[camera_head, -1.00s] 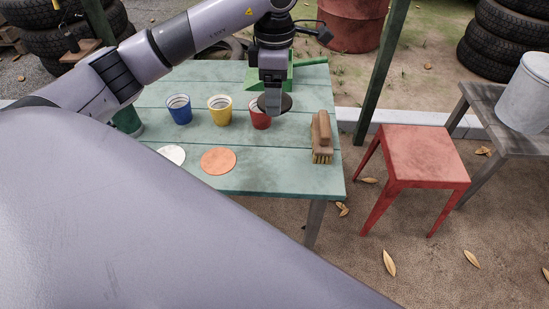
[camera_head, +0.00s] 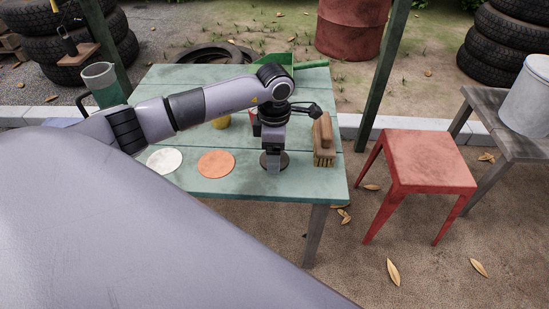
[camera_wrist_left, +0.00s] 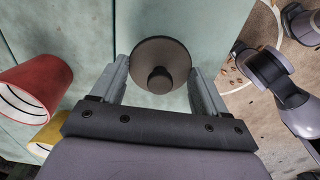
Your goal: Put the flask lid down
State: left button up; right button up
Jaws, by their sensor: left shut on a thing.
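The flask lid (camera_head: 284,160) is a dark round disc with a knob. In the wrist view the lid (camera_wrist_left: 171,51) lies between the two fingers of my left gripper (camera_wrist_left: 160,70), above the green tabletop. In the head view my left gripper (camera_head: 273,164) points down near the table's front edge, left of the brush. It is shut on the lid. I cannot tell whether the lid touches the table. A green vessel (camera_head: 100,84) with a grey top and a handle, perhaps the flask, stands at the table's left, partly behind my arm. My right gripper is out of view.
On the green table (camera_head: 235,187) lie a white disc (camera_head: 164,160), an orange disc (camera_head: 216,163) and a brush (camera_head: 324,143). A red cup (camera_wrist_left: 35,88) and a yellow cup (camera_wrist_left: 47,135) stand nearby. A red stool (camera_head: 419,165) stands to the right.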

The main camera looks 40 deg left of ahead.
pick_arm(q)
jog(key=shift+f, duration=1.05)
jog(key=shift+r, duration=0.1)
jog(key=shift+f, duration=0.25)
jog(key=o, duration=1)
jog(key=shift+r, duration=0.1)
jog(key=shift+o, duration=0.2)
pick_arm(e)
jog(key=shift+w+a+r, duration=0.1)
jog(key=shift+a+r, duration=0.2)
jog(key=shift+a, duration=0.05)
